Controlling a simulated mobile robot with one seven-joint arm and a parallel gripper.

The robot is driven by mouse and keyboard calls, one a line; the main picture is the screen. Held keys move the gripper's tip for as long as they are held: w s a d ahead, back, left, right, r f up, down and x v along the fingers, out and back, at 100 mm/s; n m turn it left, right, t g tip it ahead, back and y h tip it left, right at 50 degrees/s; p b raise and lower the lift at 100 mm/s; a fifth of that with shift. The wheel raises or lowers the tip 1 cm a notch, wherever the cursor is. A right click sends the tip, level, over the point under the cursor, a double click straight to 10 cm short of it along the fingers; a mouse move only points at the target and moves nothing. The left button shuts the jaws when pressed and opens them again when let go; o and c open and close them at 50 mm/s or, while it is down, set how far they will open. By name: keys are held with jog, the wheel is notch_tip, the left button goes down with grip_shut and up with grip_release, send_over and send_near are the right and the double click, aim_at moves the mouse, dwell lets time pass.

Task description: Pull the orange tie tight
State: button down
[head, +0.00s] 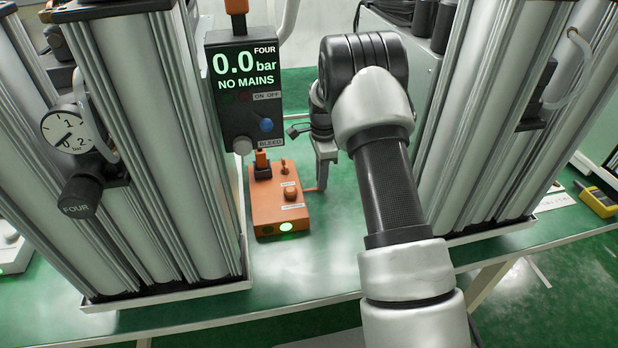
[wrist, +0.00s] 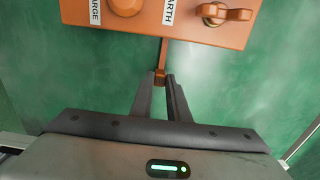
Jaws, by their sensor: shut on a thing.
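The orange tie shows in the wrist view as a narrow orange strap (wrist: 163,52) running from the edge of an orange box (wrist: 150,28) to my fingertips. My gripper (wrist: 161,77) is shut on the strap's end, which looks thicker between the fingers. The strap looks straight; I cannot tell how taut it is. In the head view the orange box (head: 277,205) stands on the green bench, with a lit green lamp on its front. My gripper (head: 322,186) is just right of the box, pointing down; the tie there is a thin orange line, mostly hard to make out.
An orange wing knob (wrist: 225,14) sits by the "EARTH" label. A dark panel (head: 243,90) reading "0.0 bar NO MAINS" stands above the box. Metal columns stand left (head: 150,140) and right (head: 510,110). The green bench (head: 320,255) in front of the box is clear.

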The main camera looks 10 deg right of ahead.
jog(key=shift+d, duration=0.35)
jog(key=c, duration=1.7)
grip_release()
notch_tip(320, 180, up, 18)
jog(key=shift+f+p, duration=0.25)
jog(key=shift+p, duration=1)
